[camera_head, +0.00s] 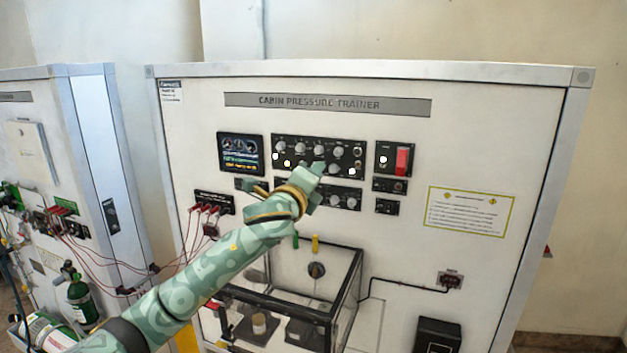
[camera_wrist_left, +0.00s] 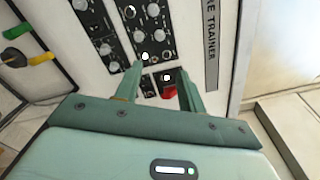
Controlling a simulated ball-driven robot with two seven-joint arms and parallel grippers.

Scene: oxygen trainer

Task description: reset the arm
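My left arm (camera_head: 215,268) reaches in from the lower left of the head view, and its gripper (camera_head: 316,172) is in front of the knob panel (camera_head: 278,148) of the cabin pressure trainer (camera_head: 400,240). In the left wrist view the two green fingers of the left gripper (camera_wrist_left: 160,72) are apart, with nothing held between them. A red switch (camera_wrist_left: 169,91) shows behind the gap between the fingers; it also shows in the head view (camera_head: 402,160), right of the gripper. I cannot tell whether a fingertip touches the panel. My right gripper is in neither view.
Red cables (camera_head: 190,235) hang at the left. A second trainer cabinet (camera_head: 92,130) with green bottles (camera_head: 80,300) stands further left.

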